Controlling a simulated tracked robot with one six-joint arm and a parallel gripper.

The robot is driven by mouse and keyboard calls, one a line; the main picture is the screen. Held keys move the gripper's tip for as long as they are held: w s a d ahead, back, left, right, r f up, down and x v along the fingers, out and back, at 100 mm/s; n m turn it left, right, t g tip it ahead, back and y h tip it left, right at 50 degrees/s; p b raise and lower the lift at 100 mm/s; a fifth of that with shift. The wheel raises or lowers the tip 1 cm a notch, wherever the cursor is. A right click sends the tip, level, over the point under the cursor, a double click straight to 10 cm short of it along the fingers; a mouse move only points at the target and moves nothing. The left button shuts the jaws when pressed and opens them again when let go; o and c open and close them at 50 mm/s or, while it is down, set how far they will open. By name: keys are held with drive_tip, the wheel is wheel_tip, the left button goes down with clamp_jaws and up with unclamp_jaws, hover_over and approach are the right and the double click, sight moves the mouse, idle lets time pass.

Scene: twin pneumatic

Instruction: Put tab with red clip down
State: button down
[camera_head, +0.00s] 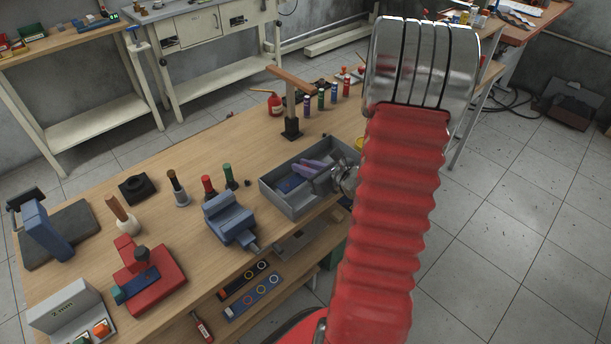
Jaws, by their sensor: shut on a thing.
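My gripper (318,172) is at the grey open box (300,208) near the right end of the wooden workbench. Its purple-grey fingers reach in over the box from the right. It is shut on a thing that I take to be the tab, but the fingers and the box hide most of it. I cannot make out a red clip on it. A flat blue piece (288,184) shows inside the box beside the fingers; I cannot tell whether it is held or lies there. My red bellows-covered arm hides the bench's right end.
A blue vise (231,219) stands just left of the box. A post with a wooden arm (291,108) stands behind it. Strips with coloured rings (252,295) lie on the lower shelf.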

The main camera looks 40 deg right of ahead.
sight(307, 185)
drive_tip(key=shift+f, duration=2.05)
drive_tip(key=c, duration=1.7)
unclamp_jaws()
drive_tip(key=shift+f, duration=0.1)
drive_tip(key=shift+s+d+r, duration=0.1)
drive_tip(key=shift+s+r, duration=0.25)
drive_tip(key=shift+s, duration=0.25)
drive_tip(key=v, duration=1)
drive_tip(key=shift+s+r, duration=0.2)
drive_tip(key=shift+s, duration=0.1)
